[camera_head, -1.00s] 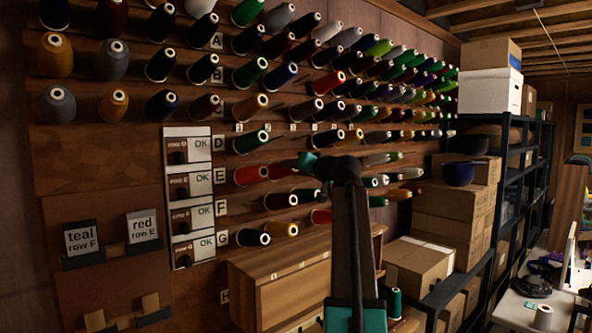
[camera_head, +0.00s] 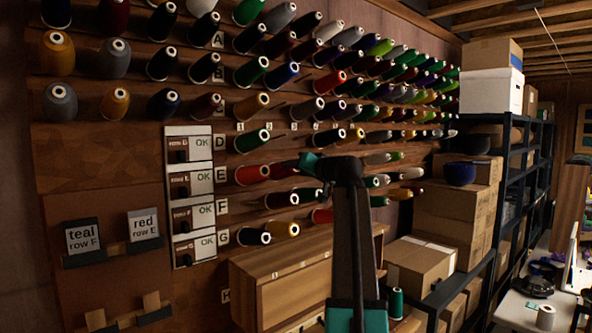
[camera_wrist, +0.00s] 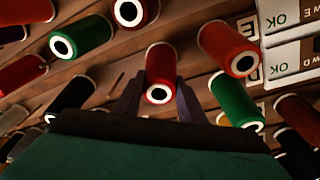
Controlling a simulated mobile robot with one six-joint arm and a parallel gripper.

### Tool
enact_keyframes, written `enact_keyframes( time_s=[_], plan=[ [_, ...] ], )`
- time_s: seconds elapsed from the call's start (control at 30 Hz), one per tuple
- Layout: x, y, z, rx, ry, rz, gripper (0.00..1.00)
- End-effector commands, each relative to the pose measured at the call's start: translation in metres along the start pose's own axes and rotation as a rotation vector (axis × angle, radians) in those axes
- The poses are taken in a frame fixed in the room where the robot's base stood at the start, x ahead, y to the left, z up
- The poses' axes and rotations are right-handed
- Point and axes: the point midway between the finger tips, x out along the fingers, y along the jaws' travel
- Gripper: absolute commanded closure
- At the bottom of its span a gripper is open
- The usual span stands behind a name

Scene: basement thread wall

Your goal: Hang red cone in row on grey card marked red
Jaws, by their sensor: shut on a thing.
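The grey card marked "red row E" (camera_head: 143,224) stands on a small ledge at the left of the head view. The label E (camera_head: 221,206) region lies beside the panels on the wall. A red cone (camera_wrist: 162,65) is between the two fingers of my gripper (camera_wrist: 158,92) in the wrist view, its end facing the camera. My gripper is shut on it, close to the wall. Another red cone (camera_wrist: 227,48) hangs beside it, near the E label. In the head view my arm partly hides this part of the wall. Whether the held cone sits on a peg is unclear.
Cones crowd around the held one, including a green cone (camera_wrist: 237,98) and a dark red cone (camera_wrist: 135,10). A wooden cabinet (camera_head: 300,285) stands below the rows. Cardboard boxes (camera_head: 440,225) and a dark shelf stand to the right.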

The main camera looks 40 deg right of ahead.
Motion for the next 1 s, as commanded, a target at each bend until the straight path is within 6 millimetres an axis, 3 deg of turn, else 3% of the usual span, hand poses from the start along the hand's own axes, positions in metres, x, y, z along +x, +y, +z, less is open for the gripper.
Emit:
enact_keyframes(
  time_s=[0.07,0.1,0.2,0.67,1.0],
  plan=[
    [0.0,0.001,0.002,-0.001,-0.005,0.001,1.0],
    [0.0,0.001,0.003,-0.001,-0.005,0.001,0.6],
    [0.0,0.001,0.002,-0.001,-0.005,0.001,0.43],
    [-0.005,0.001,0.002,0.0,-0.003,0.001,0.42],
    [-0.044,0.002,0.003,-0.001,0.0,0.002,0.42]
  ],
)
